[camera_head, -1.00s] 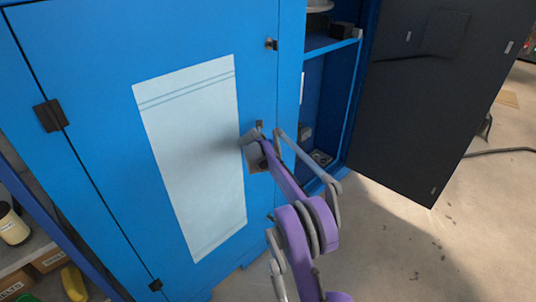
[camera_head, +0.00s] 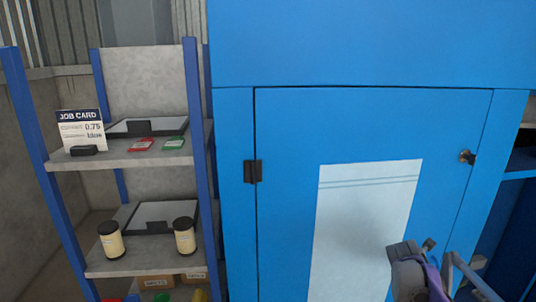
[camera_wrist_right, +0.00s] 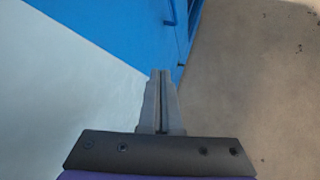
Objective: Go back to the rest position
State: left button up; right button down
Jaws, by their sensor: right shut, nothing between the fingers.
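My right gripper (camera_wrist_right: 160,76) points away from the camera in the right wrist view, its two grey fingers together with nothing between them. In the head view the grey and purple end of my right arm (camera_head: 408,268) is at the bottom right, in front of the closed blue cabinet door (camera_head: 285,220) and its pale panel (camera_head: 365,215). The fingertips are hard to make out there. In the wrist view the blue and pale door surface is at the left of the fingers and floor at the right. My left gripper is in neither view.
A shelf rack (camera_head: 200,160) stands left of the cabinet. It holds a job card (camera_head: 80,130), red and green cards, dark trays and two jars (camera_head: 110,240). The cabinet's right side is open. Bare floor (camera_wrist_right: 255,90) lies right of the gripper in the wrist view.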

jog(key=s+a+m+y, duration=0.3)
jog(key=s+a+m, duration=0.8)
jog(key=s+a, duration=0.7)
jog(key=s+a+f+m+y, duration=0.2)
jog(key=s+a+f+m, duration=0.25)
jog(key=s, duration=0.35)
jog(key=s+a+f+m+y, duration=0.1)
jog(key=s+a+f+m, duration=0.2)
jog(key=s+a+m, duration=0.4)
pick_arm(q)
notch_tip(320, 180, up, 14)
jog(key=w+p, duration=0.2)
jog(key=p, duration=1)
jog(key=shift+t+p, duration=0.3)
jog(key=shift+p, duration=0.1)
pick_arm(e)
notch_tip(320, 180, up, 14)
jog(key=w+n, duration=0.1)
jog(key=n, duration=0.1)
jog(key=shift+d, duration=0.3)
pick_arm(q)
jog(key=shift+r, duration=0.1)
